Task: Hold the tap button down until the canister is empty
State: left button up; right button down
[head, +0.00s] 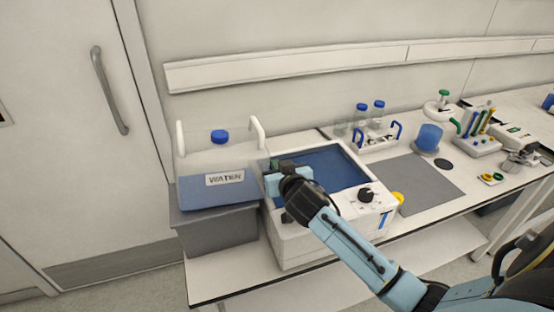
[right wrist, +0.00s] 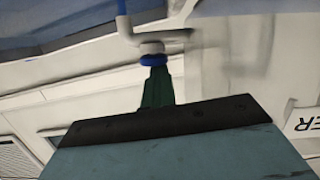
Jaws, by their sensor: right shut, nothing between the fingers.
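The canister (head: 222,170) is a pale jug with a blue cap, a white handle and a WATER label. It stands on a grey block left of the bath, with blue liquid in its lower part. In the right wrist view, the tap (right wrist: 150,45) is white with a blue button (right wrist: 160,60). My right gripper (right wrist: 157,72) is shut and empty, its dark fingertips at the button, seemingly touching it. I cannot tell how far the button is pressed. In the head view my right gripper (head: 273,172) hides the tap. My left gripper is out of view.
A white bath (head: 290,240) with blue liquid inside and a black knob (head: 366,195) stands right of the canister. A grey mat (head: 415,184), a bottle rack (head: 378,138) and a blue cup (head: 429,137) are further right. A door is at the left.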

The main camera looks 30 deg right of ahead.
jog(key=shift+a+f, duration=0.15)
jog(key=shift+f, duration=0.05)
jog(key=s+a+r+p, duration=0.2)
jog(key=s+r+p, duration=0.2)
jog(key=s+r, duration=0.3)
jog(key=shift+s, duration=1.25)
jog(key=shift+f, duration=0.1)
